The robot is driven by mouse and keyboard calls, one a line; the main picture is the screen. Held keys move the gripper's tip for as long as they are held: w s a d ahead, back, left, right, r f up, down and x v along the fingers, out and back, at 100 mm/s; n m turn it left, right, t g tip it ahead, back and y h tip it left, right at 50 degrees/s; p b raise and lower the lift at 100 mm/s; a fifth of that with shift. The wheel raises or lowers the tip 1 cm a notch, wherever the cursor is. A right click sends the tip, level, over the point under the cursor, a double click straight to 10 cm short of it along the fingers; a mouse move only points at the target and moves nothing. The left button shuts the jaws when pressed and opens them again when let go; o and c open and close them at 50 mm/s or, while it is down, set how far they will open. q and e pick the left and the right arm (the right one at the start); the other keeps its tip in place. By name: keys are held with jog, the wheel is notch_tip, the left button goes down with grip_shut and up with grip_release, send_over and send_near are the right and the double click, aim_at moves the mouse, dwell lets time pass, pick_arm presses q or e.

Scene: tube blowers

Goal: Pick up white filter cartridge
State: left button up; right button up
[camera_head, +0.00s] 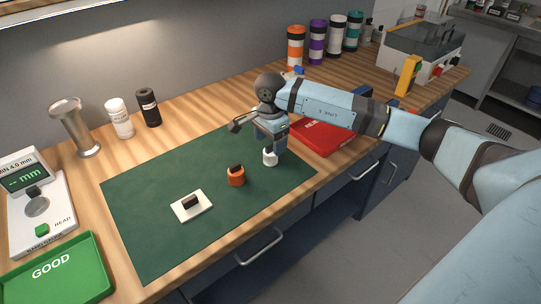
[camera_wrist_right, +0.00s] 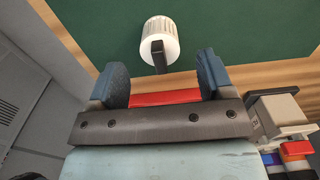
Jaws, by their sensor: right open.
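The white filter cartridge (camera_head: 270,158) stands on the green mat (camera_head: 150,215) near its right side, partly hidden under my right gripper (camera_head: 271,137). In the right wrist view the cartridge (camera_wrist_right: 160,32) is a white ribbed cylinder with a dark tab (camera_wrist_right: 157,55) on it. My right gripper (camera_wrist_right: 161,80) is open there, its two blue-grey fingers apart with nothing between them. The cartridge lies just beyond the fingertips, roughly centred on the gap. My left gripper is not in view.
An orange part with a black top (camera_head: 236,177) and a white plate with a black block (camera_head: 190,206) are on the mat. A red tray (camera_head: 322,137) is close to the right of the gripper. A green GOOD tray (camera_head: 60,275) and a gauge (camera_head: 40,205) stand at left.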

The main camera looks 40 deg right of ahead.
aim_at(272, 151)
jog(key=f, duration=0.5)
jog(key=shift+d+f, duration=0.15)
jog(key=shift+d, duration=0.1)
jog(key=shift+c, duration=0.4)
jog(key=c, duration=0.9)
